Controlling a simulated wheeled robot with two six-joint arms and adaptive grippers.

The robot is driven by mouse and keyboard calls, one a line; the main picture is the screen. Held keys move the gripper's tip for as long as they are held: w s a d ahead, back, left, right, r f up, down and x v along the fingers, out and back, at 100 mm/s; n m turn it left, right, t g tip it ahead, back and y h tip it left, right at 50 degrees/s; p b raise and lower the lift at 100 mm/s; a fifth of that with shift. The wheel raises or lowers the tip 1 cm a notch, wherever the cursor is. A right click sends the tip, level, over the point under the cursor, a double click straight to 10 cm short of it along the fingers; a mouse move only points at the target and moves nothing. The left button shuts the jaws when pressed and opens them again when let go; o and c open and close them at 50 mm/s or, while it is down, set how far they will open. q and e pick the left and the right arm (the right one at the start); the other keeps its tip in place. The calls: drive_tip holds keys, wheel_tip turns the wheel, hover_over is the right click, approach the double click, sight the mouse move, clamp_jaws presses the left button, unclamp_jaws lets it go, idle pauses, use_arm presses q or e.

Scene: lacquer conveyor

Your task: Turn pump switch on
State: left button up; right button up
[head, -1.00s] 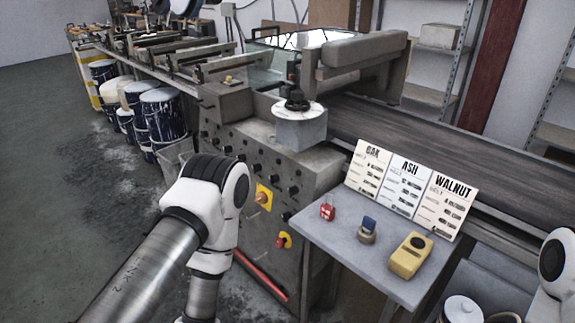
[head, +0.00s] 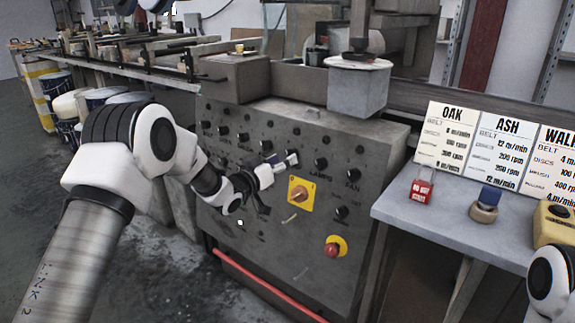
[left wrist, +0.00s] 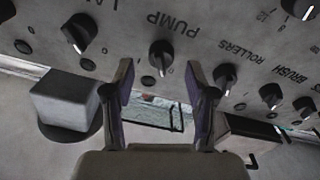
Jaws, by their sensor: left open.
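The pump switch (left wrist: 161,55) is a dark rotary knob with a pale pointer mark, beside the word PUMP on the grey control panel (head: 292,258). In the left wrist view it lies between and beyond the two fingertips. My left gripper (left wrist: 160,78) is open and empty, with a finger on either side of the line to the knob; I see no clear contact. In the head view my left gripper (head: 283,163) is close to the upper row of knobs and covers part of it, so I cannot make out the pump switch there. My right gripper is out of view.
Neighbouring knobs sit close by, including the lamps knob (head: 321,162) and the rollers knob (left wrist: 225,75). A yellow-plated switch (head: 299,194) and a red emergency button (head: 334,248) are lower on the panel. A side table (head: 425,218) with small items stands at right.

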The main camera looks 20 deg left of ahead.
sight(291, 154)
use_arm(q)
drive_tip(key=x, duration=0.3)
drive_tip(key=shift+a+f, duration=0.1)
drive_tip(key=shift+f, duration=0.05)
clamp_jaws()
drive_tip(key=shift+m, duration=0.4)
drive_tip(key=m+p, duration=0.1)
drive_tip(key=m, duration=0.3)
drive_tip(key=m+g+h+p, duration=0.1)
drive_tip(key=m, duration=0.3)
drive_tip(key=m+g+h+p, duration=0.1)
drive_tip(key=m, duration=0.3)
drive_tip(key=shift+a, duration=0.25)
drive_tip(key=shift+m, duration=0.4)
